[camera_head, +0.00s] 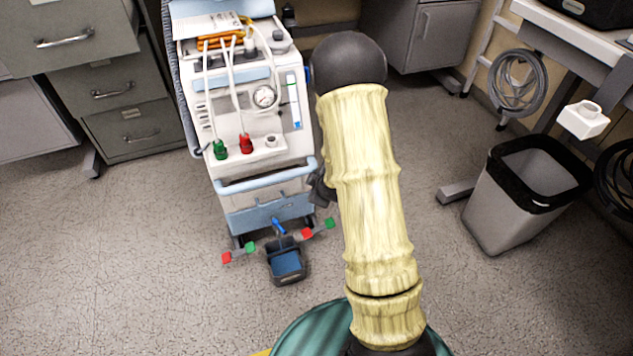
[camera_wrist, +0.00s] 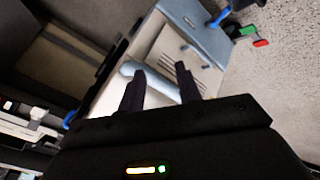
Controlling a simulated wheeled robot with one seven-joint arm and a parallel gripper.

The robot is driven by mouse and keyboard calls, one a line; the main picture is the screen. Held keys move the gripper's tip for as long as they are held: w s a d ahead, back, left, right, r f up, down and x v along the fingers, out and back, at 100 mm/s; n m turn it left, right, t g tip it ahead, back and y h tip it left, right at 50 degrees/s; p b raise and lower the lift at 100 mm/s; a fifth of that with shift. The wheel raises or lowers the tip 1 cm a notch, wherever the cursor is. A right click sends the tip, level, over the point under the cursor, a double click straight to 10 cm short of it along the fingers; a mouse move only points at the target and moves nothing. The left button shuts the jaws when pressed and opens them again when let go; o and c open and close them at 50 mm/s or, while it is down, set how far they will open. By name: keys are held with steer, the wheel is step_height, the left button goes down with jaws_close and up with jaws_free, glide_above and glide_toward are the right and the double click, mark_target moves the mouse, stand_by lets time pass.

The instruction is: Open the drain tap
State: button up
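The drain tap has a blue lever (camera_head: 278,226) low on the front of the white and pale-blue pump cart (camera_head: 262,165), above a dark container (camera_head: 287,264). The blue lever (camera_wrist: 219,18) also shows at the top of the wrist view. My gripper (camera_wrist: 160,70) is open, its two dark fingers apart with nothing held. It points at the cart front near the pale-blue handle bar (camera_wrist: 150,80); I cannot tell whether it touches. In the head view my gripper (camera_head: 321,188) is a dark shape at the cart's right side, largely hidden by my arm.
Pedals with red (camera_head: 227,257) and green ends flank the lever near the floor. Grey drawers (camera_head: 120,90) stand at the left. A waste bin (camera_head: 525,190) stands at the right. The floor in front of the cart is clear around the container.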

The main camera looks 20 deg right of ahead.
steer(key=shift+s+r, duration=0.1)
steer(key=shift+r, duration=0.15)
steer(key=s+a+r+m+g+p, duration=0.2)
steer(key=s+r+m, duration=0.3)
steer(key=s+r, duration=0.4)
steer(key=s+a+r+m+g+p, duration=0.3)
steer(key=s+a+r+m+g, duration=0.1)
steer(key=s+r, duration=0.6)
steer(key=shift+s+a+r+m+p, duration=0.25)
steer(key=shift+a+r+m+p, duration=0.1)
steer(key=shift+m, duration=0.45)
steer(key=shift+w, duration=0.1)
